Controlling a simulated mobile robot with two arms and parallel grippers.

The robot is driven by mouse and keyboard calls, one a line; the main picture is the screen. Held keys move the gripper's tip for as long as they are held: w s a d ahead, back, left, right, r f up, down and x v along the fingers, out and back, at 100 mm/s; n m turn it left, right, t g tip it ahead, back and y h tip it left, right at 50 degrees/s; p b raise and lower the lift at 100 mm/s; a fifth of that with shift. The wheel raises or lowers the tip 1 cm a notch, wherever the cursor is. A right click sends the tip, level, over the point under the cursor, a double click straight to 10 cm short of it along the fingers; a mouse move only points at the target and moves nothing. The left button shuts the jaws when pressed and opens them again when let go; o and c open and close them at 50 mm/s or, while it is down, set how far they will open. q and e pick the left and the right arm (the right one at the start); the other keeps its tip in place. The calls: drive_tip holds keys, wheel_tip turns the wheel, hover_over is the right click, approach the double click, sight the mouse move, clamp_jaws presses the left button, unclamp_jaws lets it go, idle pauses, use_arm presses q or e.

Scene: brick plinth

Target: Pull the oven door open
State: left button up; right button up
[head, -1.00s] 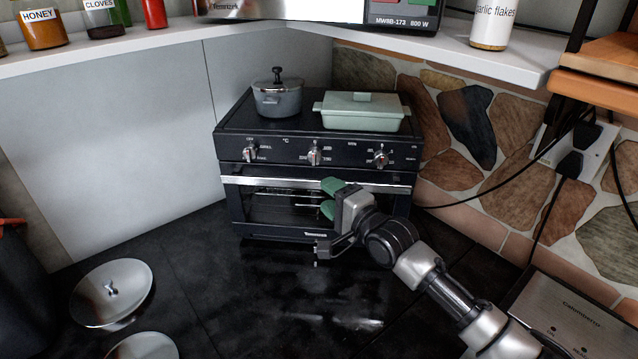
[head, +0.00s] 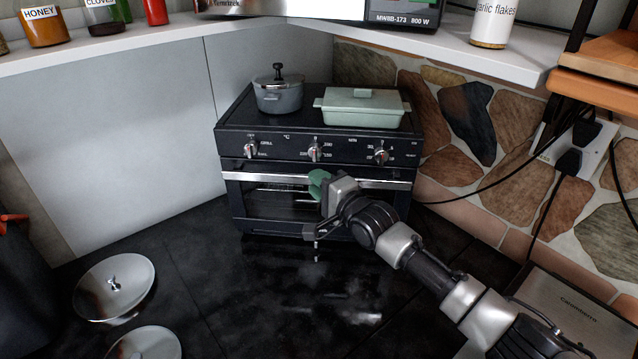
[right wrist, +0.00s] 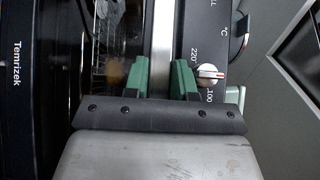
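The black oven (head: 318,146) stands on the dark counter. Its glass-fronted door (head: 270,203) looks shut, with a silver handle bar (head: 262,177) across the top. My right gripper (head: 318,184), with green fingers, is at the middle of the handle and covers part of the door. In the right wrist view, the green fingers (right wrist: 161,78) are apart. One is on each side of the handle bar (right wrist: 161,45), with small gaps visible, so they are around it but not closed on it. My left gripper is not in view.
A grey lidded pot (head: 279,96) and a green casserole dish (head: 361,107) stand on the oven. Metal lids (head: 113,285) lie at the left. A stone-patterned wall (head: 468,125) and cables are at the right. The counter (head: 250,290) before the oven is clear.

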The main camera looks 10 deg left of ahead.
clamp_jaws()
drive_tip(key=shift+s+f, duration=0.1)
drive_tip(key=s+f+n+t+y+b, duration=0.1)
drive_tip(key=s+f+n+y+b, duration=0.2)
drive_tip(key=s+f+n+b, duration=0.2)
drive_tip(key=shift+s+f+t+y+b, duration=0.3)
drive_tip(key=shift+s+f+b, duration=0.85)
drive_tip(key=shift+s+b, duration=1.25)
drive_tip(key=shift+s+p, duration=0.3)
